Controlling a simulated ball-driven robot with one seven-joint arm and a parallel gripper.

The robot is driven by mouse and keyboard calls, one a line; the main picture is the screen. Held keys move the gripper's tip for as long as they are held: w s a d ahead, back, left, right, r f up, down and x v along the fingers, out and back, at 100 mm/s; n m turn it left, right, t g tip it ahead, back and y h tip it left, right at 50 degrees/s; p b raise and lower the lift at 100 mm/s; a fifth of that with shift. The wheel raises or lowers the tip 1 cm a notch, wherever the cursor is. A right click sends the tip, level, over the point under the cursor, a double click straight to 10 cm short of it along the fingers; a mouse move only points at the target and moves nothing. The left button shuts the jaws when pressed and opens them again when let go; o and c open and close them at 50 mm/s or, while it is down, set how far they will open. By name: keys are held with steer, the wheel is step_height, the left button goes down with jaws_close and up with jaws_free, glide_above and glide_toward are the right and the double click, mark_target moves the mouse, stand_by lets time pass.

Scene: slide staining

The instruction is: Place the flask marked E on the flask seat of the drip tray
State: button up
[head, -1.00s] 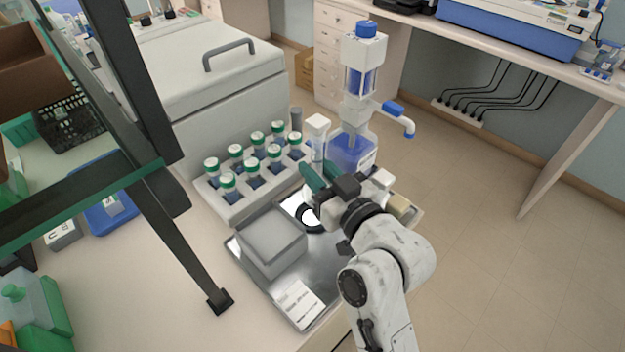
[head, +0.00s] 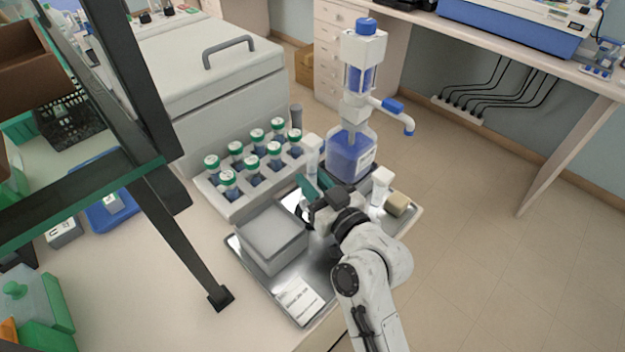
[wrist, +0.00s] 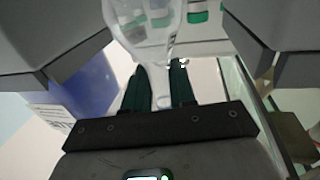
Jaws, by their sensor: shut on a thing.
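My gripper (head: 317,183) is shut on a clear flask, over the drip tray (head: 262,278). In the wrist view the flask's clear rounded body (wrist: 148,22) shows beyond the green fingers (wrist: 160,92), with its neck between them. No letter E is readable. The tray's round seat is mostly hidden under my gripper, so I cannot tell whether the flask touches it.
A grey box (head: 268,238) and a label card (head: 299,300) are on the tray left and front. A rack (head: 235,207) of green-capped bottles is behind.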

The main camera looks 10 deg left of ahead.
steer(key=shift+f+b, duration=0.45)
steer(key=shift+b, duration=0.05)
steer(key=o, duration=0.8)
steer(key=shift+r+p, duration=0.5)
steer(key=shift+p, duration=0.1)
steer(key=b+v, duration=0.2)
steer(key=v, duration=1)
steer(key=shift+r+b, duration=0.15)
steer(key=shift+b, duration=0.15)
